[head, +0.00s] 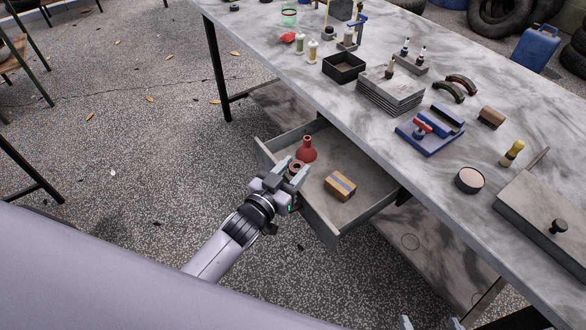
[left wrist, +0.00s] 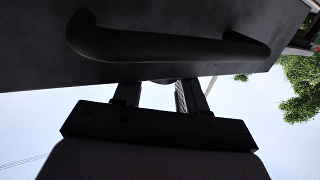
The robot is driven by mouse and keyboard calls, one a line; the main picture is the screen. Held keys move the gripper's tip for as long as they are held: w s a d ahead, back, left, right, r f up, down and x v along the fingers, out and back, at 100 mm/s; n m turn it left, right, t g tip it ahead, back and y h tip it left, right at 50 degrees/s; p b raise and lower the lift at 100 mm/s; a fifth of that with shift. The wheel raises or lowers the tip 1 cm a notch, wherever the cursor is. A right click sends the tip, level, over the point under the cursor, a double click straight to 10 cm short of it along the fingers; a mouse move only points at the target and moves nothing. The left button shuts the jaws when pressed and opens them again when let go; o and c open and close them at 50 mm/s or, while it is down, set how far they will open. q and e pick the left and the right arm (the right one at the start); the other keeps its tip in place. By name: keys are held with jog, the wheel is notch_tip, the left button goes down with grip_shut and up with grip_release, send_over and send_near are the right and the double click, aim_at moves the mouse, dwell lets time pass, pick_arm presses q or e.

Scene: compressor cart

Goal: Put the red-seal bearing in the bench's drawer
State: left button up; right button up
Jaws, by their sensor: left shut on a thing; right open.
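The bench's drawer (head: 372,212) is pulled out below the tabletop. My left gripper (head: 291,171) is at the drawer's front left part and shut on a small dark ring with a reddish middle, which looks like the red-seal bearing (head: 297,166). In the left wrist view, my left gripper's fingers (left wrist: 162,95) stand in front of a dark panel with a handle (left wrist: 165,45), apparently the drawer front; the bearing is mostly hidden there. I cannot tell its height above the drawer floor. My right gripper (head: 431,323) shows only its fingertips at the bottom edge, apart and empty.
A red funnel (head: 306,151) and a cardboard box (head: 341,186) lie in the drawer, close to my left gripper. The bench top (head: 440,185) holds a black tray (head: 343,68), stacked plates (head: 391,92), a blue vise-like tool (head: 430,130) and a round tin (head: 469,180).

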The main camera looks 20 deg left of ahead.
pick_arm(q)
jog(key=o, duration=1.1)
jog(key=shift+r+p, duration=0.45)
jog(key=shift+r, duration=0.1)
jog(key=shift+s+r, duration=0.1)
jog(key=shift+s, duration=0.15)
jog(key=shift+s+a+f+n+g+y+p, duration=0.1)
jog(key=shift+s+a+f+g+y+p, duration=0.6)
jog(key=shift+s, duration=3.05)
jog(key=shift+s+a+f+n+g+y+b, duration=0.2)
jog(key=shift+s+a+f+g, duration=1.15)
jog(key=shift+s, duration=2.35)
jog(key=shift+s+a+f+g+y+p, duration=0.35)
jog(key=shift+s+f+g, duration=1.1)
jog(key=shift+s, duration=2.3)
